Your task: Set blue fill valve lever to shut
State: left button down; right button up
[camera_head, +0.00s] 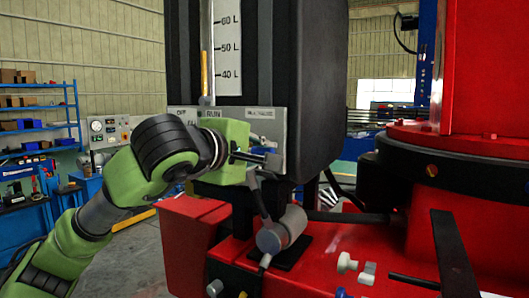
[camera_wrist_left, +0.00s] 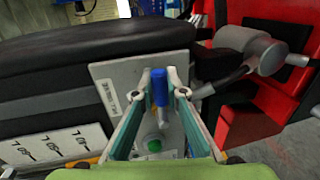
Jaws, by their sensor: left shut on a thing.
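The blue fill valve lever (camera_wrist_left: 160,90) shows in the left wrist view, on a light grey label plate (camera_wrist_left: 112,78). My left gripper (camera_wrist_left: 158,76) is shut on it, with one fingertip on each side. In the head view my left gripper (camera_head: 262,156) is in front of the plate (camera_head: 262,117) under the level gauge, and it hides the lever there. The plate's lettering is too small or covered to read in full. My right gripper is not in view.
A black tank with a level scale (camera_head: 228,48) rises behind the plate. A grey cylindrical fitting (camera_head: 283,230) with a hose stands on the red base (camera_head: 345,250) below. A green button (camera_wrist_left: 154,145) lies close to the lever. Blue shelves (camera_head: 38,115) stand far left.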

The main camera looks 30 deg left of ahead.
pick_arm(q)
jog(key=shift+f, duration=0.1)
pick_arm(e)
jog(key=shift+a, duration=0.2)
pick_arm(q)
jog(key=c, duration=2)
grip_release()
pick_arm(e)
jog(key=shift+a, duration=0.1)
pick_arm(q)
jog(key=shift+s, duration=0.1)
jog(key=s, duration=0.4)
jog(key=s+r, duration=0.1)
jog(key=s, duration=0.2)
jog(key=s+r, duration=0.1)
jog(key=s, duration=0.3)
jog(key=shift+s+a+r, duration=0.15)
jog(key=shift+s+r, duration=0.05)
jog(key=shift+s, duration=0.1)
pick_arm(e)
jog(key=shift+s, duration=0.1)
